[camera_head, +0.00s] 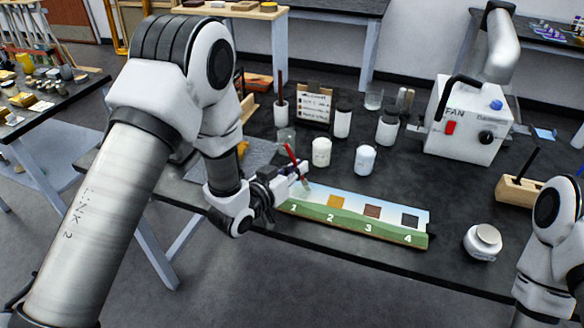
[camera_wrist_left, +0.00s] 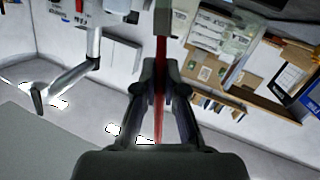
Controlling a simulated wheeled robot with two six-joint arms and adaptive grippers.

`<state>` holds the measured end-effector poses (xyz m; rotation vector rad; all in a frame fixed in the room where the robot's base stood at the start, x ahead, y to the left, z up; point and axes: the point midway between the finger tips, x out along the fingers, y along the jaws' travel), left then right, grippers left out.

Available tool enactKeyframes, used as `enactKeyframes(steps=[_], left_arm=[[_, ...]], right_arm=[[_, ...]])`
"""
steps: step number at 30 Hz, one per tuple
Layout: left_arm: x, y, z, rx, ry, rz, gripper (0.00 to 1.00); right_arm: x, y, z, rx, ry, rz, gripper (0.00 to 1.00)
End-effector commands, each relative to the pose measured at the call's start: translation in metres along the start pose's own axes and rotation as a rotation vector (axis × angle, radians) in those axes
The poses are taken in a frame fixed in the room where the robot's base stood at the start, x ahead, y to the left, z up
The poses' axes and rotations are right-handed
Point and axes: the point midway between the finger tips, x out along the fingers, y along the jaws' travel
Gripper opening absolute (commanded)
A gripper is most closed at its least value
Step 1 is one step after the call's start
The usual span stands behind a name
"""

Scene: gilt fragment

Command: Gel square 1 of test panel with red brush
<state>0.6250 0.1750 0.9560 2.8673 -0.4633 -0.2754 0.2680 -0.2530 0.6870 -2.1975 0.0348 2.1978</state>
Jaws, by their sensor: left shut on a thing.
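The test panel (camera_head: 355,212) is a long strip painted with green hills and pale sky, lying on the dark table and numbered 1 to 4. Squares 2, 3 and 4 show gold (camera_head: 336,201), brown-red (camera_head: 372,211) and dark grey (camera_head: 410,221). I cannot tell whether the tip touches. The red handle (camera_wrist_left: 160,90) also shows between the fingers in the wrist view. My right gripper is out of view.
White jars (camera_head: 321,152) (camera_head: 365,159) stand just behind the panel. A white fan box (camera_head: 468,120) and a wooden block (camera_head: 519,190) are farther right. The table's front edge runs close below the panel.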

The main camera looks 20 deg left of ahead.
Motion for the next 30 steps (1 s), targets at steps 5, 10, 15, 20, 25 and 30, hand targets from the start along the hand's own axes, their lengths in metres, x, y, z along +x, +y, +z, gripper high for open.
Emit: enactKeyframes(steps=[5, 10, 15, 20, 25, 30], left_arm=[[-0.003, -0.009, -0.002, -0.002, 0.000, -0.003, 0.00], [-0.006, -0.021, -0.005, -0.002, 0.001, -0.003, 0.00], [-0.008, -0.024, -0.006, 0.000, 0.000, 0.000, 0.00], [-0.005, -0.016, -0.003, 0.001, -0.001, 0.002, 0.00], [-0.001, -0.004, 0.000, 0.002, -0.002, 0.002, 0.00], [0.000, 0.000, 0.001, 0.000, -0.001, 0.000, 0.00]], right_arm=[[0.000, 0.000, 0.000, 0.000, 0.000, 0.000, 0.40], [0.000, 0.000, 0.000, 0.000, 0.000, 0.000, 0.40], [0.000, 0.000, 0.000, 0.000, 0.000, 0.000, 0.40], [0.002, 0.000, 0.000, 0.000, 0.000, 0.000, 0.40], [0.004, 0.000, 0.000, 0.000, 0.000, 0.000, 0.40], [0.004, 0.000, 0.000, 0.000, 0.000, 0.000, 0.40]])
